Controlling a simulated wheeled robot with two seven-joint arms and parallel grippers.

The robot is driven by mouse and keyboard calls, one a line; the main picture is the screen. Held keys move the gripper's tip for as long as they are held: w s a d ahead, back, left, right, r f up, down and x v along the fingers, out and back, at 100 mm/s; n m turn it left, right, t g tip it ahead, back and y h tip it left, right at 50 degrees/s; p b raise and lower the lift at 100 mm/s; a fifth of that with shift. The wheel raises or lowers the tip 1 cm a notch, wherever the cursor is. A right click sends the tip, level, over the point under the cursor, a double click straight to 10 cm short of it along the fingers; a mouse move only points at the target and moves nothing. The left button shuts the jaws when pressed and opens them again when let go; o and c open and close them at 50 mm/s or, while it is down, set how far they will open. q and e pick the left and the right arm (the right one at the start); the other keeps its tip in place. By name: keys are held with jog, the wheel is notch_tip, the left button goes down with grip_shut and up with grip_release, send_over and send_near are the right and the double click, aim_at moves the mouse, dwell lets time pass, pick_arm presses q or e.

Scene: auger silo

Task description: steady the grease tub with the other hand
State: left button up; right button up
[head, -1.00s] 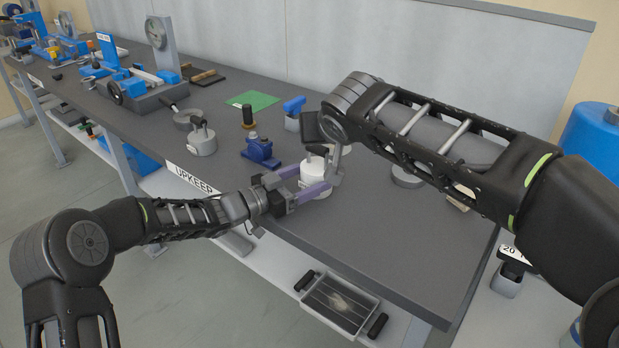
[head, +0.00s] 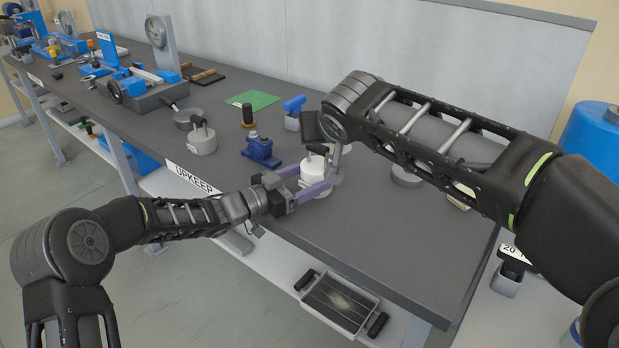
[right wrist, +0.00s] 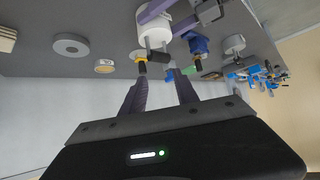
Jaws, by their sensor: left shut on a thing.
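The grease tub, a white round tub (head: 313,174) with a dark handle on top, stands upright near the bench's front edge. My left gripper (head: 309,188) is shut on it, with one purple finger on each side of its body. The tub also shows in the right wrist view (right wrist: 154,28), with the left gripper's purple fingers against it. My right gripper (right wrist: 160,80) has its fingers apart, with nothing clearly held between them. In the head view the right gripper is mostly hidden behind its own wrist, close beside the tub's top.
A blue device (head: 261,150), a similar pot with a dark handle (head: 203,139) and a blue-handled item (head: 293,112) stand left of the tub. A grey ring (head: 406,177) lies to the right. The bench's front right is clear.

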jog(key=shift+o, duration=0.5)
